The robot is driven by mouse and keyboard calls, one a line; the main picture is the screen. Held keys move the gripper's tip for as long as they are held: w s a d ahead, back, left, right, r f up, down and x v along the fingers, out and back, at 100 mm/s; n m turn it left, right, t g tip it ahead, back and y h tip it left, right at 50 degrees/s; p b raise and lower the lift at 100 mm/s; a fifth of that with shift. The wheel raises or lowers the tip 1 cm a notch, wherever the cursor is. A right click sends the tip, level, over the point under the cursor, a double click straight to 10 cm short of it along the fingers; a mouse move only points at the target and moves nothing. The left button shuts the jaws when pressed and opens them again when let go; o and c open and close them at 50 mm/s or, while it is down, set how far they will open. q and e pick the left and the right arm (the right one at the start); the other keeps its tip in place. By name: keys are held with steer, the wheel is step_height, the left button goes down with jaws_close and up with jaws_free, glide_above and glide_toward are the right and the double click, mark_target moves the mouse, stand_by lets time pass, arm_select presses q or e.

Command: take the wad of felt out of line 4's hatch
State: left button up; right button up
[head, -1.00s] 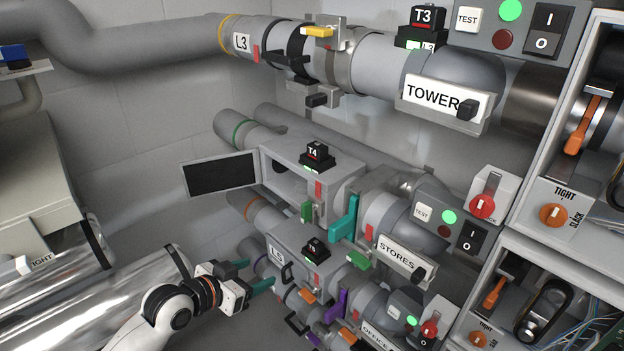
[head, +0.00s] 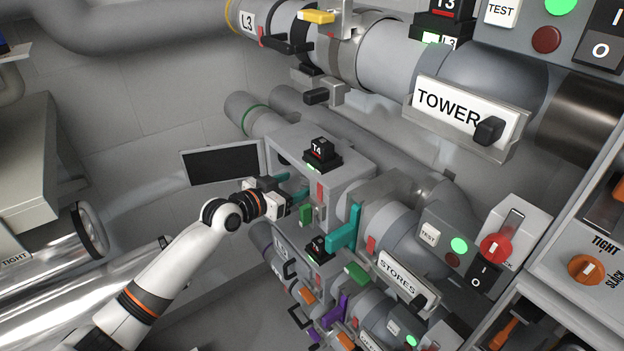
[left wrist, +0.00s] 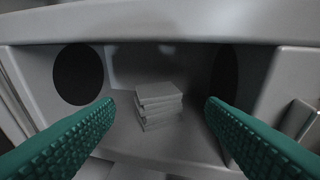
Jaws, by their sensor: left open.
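Line 4's hatch box (head: 350,160) is the grey housing under the black T4 unit (head: 320,152). Its dark-panelled door (head: 220,163) stands open to the left. In the left wrist view the wad of felt (left wrist: 158,106) is a small pale grey layered stack on the floor of the box. A dark round pipe opening lies on each side of it. My left gripper (head: 291,187) is open at the hatch mouth. Its teal fingers point inward on either side of the wad, apart from it. The head view does not show the wad. My right gripper is not in view.
A green latch (head: 306,213) and a teal lever (head: 346,228) sit close to the right of my gripper. Line 3's pipe (head: 395,50) runs above. The lower line's housing with its black unit (head: 318,246) lies just below.

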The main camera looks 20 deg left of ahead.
mark_target(305, 181)
arm_select(q)
steer(key=x, duration=0.5)
steer(key=shift+a+f+p, duration=0.15)
steer(key=shift+f+p, duration=0.1)
steer(key=shift+p, duration=0.1)
steer(key=c, duration=0.7)
